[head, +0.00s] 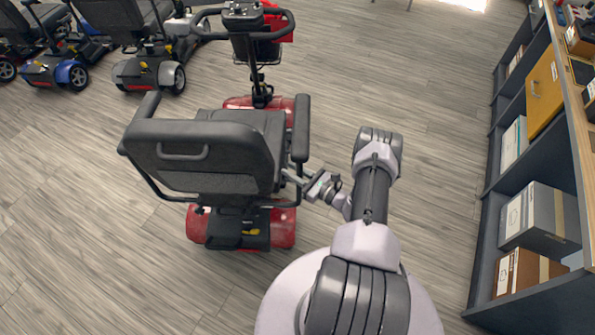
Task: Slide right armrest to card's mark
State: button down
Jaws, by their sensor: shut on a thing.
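A red mobility scooter (282,229) stands in the middle left, seen from behind, with a black seat (205,155). Its right armrest (301,128) is a black pad on the seat's right side, with a bar running down and back below it. My gripper (290,175) reaches in from the right and is shut on the right armrest's bar, just below the pad; the exact contact is small and partly hidden by the seat. The left armrest (151,104) shows on the other side. I cannot make out a card or its mark in this view.
Several parked scooters (143,65) stand at the upper left. A dark shelf unit (487,215) with boxes (540,217) runs along the right edge. The wood-look floor between my arm and the shelf is clear, and so is the floor at the lower left.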

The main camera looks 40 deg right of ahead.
jog(key=c, duration=1.2)
grip_release()
jog(key=shift+c, duration=0.2)
jog(key=p+v, duration=0.3)
jog(key=v, duration=1.4)
jog(key=shift+s, duration=0.2)
